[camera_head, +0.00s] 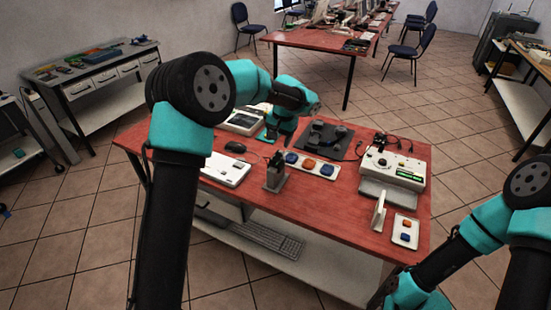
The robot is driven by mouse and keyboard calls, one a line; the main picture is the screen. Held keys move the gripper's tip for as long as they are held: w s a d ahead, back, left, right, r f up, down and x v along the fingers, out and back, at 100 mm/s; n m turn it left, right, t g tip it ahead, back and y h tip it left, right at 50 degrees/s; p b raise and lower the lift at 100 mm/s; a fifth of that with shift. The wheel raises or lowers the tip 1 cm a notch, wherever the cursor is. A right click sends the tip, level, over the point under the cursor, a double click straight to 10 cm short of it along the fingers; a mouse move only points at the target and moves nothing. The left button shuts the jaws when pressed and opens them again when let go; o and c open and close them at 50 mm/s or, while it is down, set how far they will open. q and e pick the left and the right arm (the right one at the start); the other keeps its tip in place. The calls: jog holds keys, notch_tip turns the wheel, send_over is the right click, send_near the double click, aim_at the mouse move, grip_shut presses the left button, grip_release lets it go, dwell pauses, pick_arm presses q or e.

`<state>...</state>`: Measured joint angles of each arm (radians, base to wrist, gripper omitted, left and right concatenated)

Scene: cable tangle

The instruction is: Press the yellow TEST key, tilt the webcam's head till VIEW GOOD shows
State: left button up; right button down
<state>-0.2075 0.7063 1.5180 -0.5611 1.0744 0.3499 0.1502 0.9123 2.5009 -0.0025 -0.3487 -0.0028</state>
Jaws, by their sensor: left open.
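My left gripper (274,136) points down over the back middle of the red table, its jaws open and small in view. A pale instrument box (400,165) with a lit green display stands at the right; its text is too small to read. A pale key strip (311,164) carries blue and orange keys, and a small pad (405,231) has an orange and a blue key. I cannot make out which key is the yellow TEST key. A grey block with a dark top (275,172) stands upright left of the strip; I cannot tell whether it is the webcam. My right gripper is not clearly visible.
The red table (330,225) also holds a black unit (325,138), a white device (226,169), a dark mouse (235,147) and an upright white plate (379,212). A keyboard (262,236) lies on the lower shelf. The table's front middle is clear.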

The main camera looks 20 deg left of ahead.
aim_at(276, 157)
pick_arm(q)
jog(key=f, duration=0.3)
jog(key=a+f, duration=0.1)
jog(key=f, duration=0.5)
jog(key=shift+w+a+f, duration=0.1)
jog(key=shift+a+f, duration=0.05)
jog(key=shift+f, duration=0.2)
jog(key=shift+c, duration=0.2)
